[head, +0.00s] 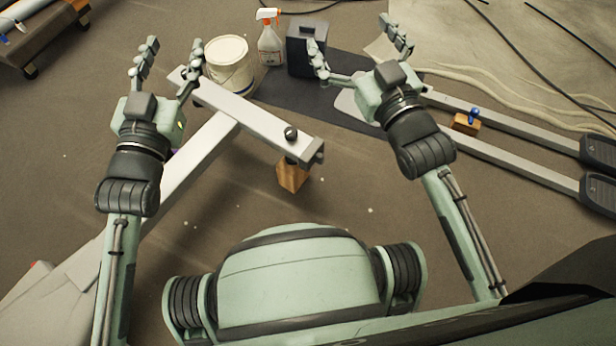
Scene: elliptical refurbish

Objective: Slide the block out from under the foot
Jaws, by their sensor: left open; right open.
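A wooden block (292,176) stands on the floor under the right end of a light grey metal beam. The foot (291,158) at that beam end sits over the block's top. The beam (250,117) joins a longer bar running down to the left. My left gripper (168,62) is open and empty, above and left of the beam's far end. My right gripper (355,55) is open and empty, up and right of the block, near a black box. Neither gripper touches the block.
A white bucket (229,68), a spray bottle (270,40) and a black box (306,48) stand behind the beam. Long grey rails with black pedals (598,192) lie at right, with a small wooden block (466,123) between them. Floor right of the block is clear.

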